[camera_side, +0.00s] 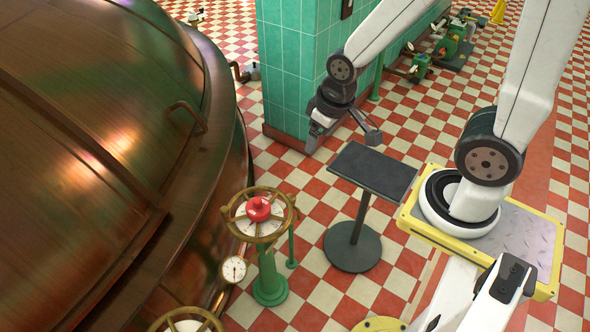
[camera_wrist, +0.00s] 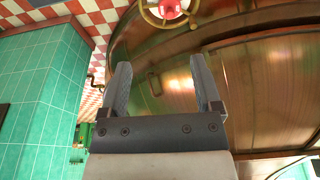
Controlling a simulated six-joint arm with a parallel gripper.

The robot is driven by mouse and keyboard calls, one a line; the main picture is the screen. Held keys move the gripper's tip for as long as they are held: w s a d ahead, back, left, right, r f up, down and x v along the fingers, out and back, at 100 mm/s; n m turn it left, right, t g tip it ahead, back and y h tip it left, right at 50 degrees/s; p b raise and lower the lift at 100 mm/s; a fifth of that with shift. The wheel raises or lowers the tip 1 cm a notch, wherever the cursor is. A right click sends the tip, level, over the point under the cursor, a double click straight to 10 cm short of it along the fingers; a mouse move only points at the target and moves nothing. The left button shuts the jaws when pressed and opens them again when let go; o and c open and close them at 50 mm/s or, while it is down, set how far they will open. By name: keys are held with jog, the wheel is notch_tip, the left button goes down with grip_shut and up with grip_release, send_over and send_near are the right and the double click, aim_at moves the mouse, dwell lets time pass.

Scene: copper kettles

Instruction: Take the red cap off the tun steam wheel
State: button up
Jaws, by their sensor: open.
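The red cap (camera_side: 258,208) sits on the middle of the tun steam wheel (camera_side: 274,233), a brass handwheel on a green pedestal beside the copper tun. In the wrist view the red cap (camera_wrist: 170,8) and part of the wheel (camera_wrist: 150,17) show at the top edge, upside down. My gripper (camera_side: 345,125) is open and empty, in the air above and to the right of the wheel, near the green tiled pillar. Its two fingers (camera_wrist: 165,88) stand apart in the wrist view with nothing between them. The cap is well clear of the fingers.
The large copper tun (camera_side: 100,150) fills the left side. A dark stand top (camera_side: 374,170) is below and right of my gripper. A green tiled pillar (camera_side: 290,65) stands behind. A gauge (camera_side: 234,269) and another handwheel (camera_side: 187,325) are near the front. Checkered floor lies between.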

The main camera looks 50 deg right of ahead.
jog(key=m+t+y, duration=0.3)
jog(key=m+y, duration=0.8)
jog(key=m, duration=1.1)
send_over(262, 203)
jog(key=s+a, duration=0.1)
jog(key=s, duration=0.5)
notch_tip(262, 203, down, 24)
jog(key=d+f+m+t+h, duration=0.1)
jog(key=f+m, duration=0.1)
jog(key=d+f+m+t+h, duration=0.1)
jog(key=d+f+m+t, duration=0.1)
jog(key=f, duration=0.1)
jog(key=w+d+f+m+t+h, duration=0.1)
jog(key=f+m+t, duration=0.1)
jog(key=f, duration=0.1)
jog(key=shift+d+f+m, duration=0.15)
jog(key=shift+d+m, duration=0.2)
jog(key=shift+m, duration=0.05)
jog(key=shift+w, duration=0.1)
jog(key=shift+x, duration=1.3)
